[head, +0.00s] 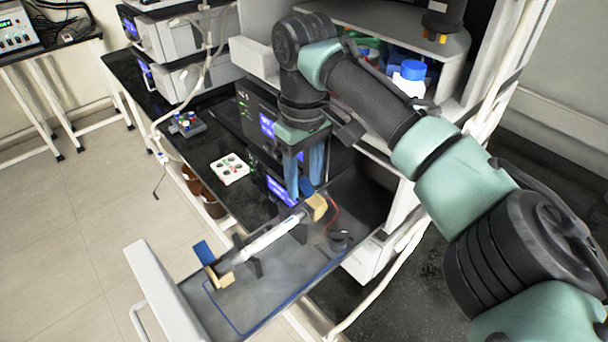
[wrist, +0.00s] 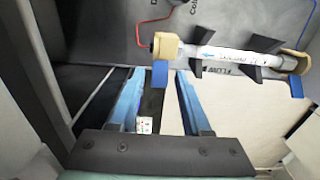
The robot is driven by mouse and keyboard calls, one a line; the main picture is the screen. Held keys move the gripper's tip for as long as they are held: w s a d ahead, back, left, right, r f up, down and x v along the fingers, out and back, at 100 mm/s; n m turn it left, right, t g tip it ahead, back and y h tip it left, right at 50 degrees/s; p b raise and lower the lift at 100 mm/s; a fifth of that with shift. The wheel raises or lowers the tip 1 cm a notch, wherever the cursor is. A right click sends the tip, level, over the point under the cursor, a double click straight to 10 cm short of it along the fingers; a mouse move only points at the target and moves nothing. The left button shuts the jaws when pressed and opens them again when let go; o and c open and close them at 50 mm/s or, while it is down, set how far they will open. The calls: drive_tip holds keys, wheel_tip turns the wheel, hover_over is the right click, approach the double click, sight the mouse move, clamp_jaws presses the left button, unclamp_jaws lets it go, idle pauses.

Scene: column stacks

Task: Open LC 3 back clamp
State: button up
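A pulled-out drawer (head: 240,310) holds a white column (head: 272,238) lying between two beige clamps with blue levers. The back clamp (head: 317,206) is at the end nearer the cabinet, and its lever (head: 306,187) stands up. In the wrist view the nearer clamp (wrist: 166,46), apparently the back one, has its blue lever (wrist: 160,74) between the fingertip lines. The front clamp (head: 214,276) has a raised lever (head: 204,253). My gripper (head: 304,191) is open, blue fingers apart around or just above the back lever; it also shows in the wrist view (wrist: 159,73). Contact cannot be told.
Dark instrument units with lit screens (head: 267,125) stand close behind and left of my gripper. A red wire (head: 334,213) runs beside the back clamp. A white-and-grey block (head: 230,168) lies on the black bench. Dark brackets (wrist: 262,65) flank the column.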

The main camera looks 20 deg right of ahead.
sight(310, 194)
clamp_jaws()
